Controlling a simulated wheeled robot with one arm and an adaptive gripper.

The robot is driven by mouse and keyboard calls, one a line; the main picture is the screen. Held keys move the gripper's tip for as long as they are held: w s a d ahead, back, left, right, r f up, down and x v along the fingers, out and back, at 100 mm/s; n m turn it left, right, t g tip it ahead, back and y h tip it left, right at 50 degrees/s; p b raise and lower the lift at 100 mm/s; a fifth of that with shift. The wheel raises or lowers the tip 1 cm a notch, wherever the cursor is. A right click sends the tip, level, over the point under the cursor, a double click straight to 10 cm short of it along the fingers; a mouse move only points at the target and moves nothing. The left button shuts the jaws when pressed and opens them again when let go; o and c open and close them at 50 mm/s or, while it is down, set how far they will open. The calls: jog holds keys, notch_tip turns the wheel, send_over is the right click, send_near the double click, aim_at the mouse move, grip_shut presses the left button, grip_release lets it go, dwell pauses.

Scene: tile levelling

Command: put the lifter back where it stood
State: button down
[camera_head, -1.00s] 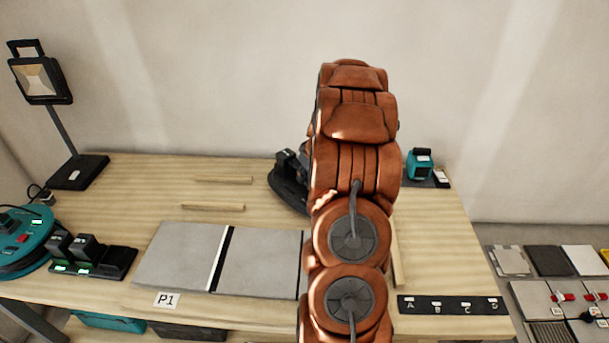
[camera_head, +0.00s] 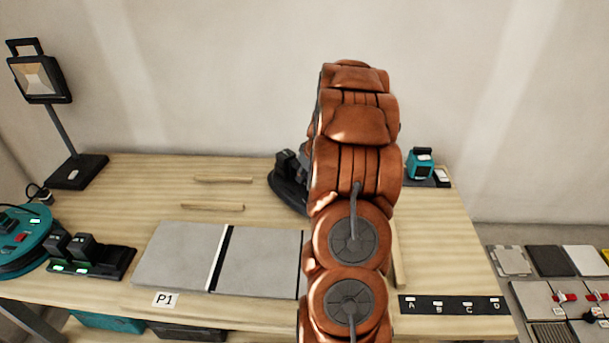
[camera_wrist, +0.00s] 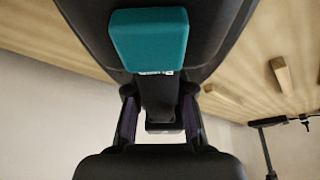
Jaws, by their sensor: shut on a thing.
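The lifter (camera_head: 286,190) shows in the head view as a dark round base with a black upper part, partly hidden behind my arm near the back of the workbench (camera_head: 430,225). In the wrist view the lifter (camera_wrist: 152,42) fills the top middle, with a black body and a teal block. My gripper (camera_wrist: 160,112) has its fingers on both sides of the lifter's black grip and is shut on it. The head view hides my gripper behind my arm. I cannot tell whether the lifter's base touches the bench.
Two grey tiles (camera_head: 180,255) lie front left by a P1 label (camera_head: 166,299). Wooden strips (camera_head: 212,207) lie behind. A lamp (camera_head: 75,172), charger (camera_head: 95,262) and teal reel (camera_head: 22,240) stand left. A teal device (camera_head: 420,163) stands back right, a lettered strip (camera_head: 450,305) front right.

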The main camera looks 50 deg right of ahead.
jog(key=shift+f+b, duration=0.3)
jog(key=shift+b, duration=0.05)
dwell(0.4)
jog(key=c, duration=0.9)
grip_release()
jog(key=v, duration=1.2)
